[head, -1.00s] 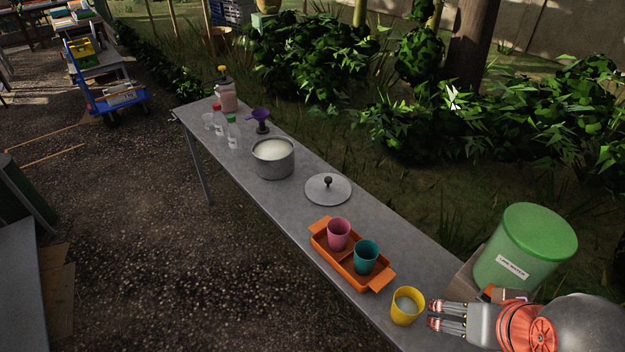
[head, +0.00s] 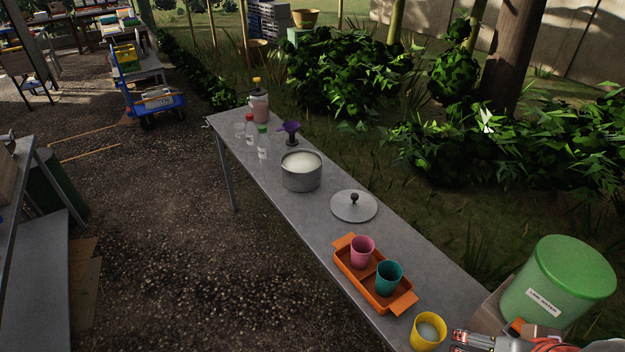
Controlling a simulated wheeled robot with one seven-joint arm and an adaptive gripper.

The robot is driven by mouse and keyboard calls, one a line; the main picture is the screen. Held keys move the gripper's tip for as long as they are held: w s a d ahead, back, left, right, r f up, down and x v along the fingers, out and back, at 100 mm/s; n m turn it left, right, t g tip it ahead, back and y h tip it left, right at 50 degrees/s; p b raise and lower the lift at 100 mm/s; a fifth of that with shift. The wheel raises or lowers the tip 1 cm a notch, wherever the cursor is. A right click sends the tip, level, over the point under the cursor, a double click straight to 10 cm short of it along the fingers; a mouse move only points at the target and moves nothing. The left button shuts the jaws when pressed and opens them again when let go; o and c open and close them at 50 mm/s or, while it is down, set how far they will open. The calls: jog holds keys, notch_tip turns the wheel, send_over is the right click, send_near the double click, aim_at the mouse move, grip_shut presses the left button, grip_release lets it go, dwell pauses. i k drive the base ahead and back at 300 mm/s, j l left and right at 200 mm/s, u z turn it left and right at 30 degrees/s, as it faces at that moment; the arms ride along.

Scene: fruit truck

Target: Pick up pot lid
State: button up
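The pot lid (head: 354,207) is a round grey disc with a dark knob. It lies flat on the long grey table (head: 330,258), knob up, apart from the pot. The grey pot (head: 301,178) stands behind and left of it, uncovered, with a whitish content. My gripper (head: 457,343) is at the bottom right edge, beside the yellow cup, well away from the lid. It is partly cut off by the frame; I cannot tell whether its fingers are apart.
An orange tray (head: 349,275) with a pink cup (head: 362,251) and a teal cup (head: 389,278) lies between lid and gripper. A yellow cup (head: 428,334) and a green-lidded bucket (head: 556,283) are near the gripper. Bottles and a purple funnel (head: 289,128) stand at the far end.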

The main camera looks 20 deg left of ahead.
aim_at(349, 205)
jog(key=i+j+z, duration=0.15)
jog(key=j, duration=0.3)
jog(key=i+j+z, duration=0.15)
jog(key=j, duration=0.35)
jog(key=i+j+z, duration=0.15)
jog(key=j, duration=0.35)
jog(key=j+z, duration=0.15)
jog(key=j, duration=0.35)
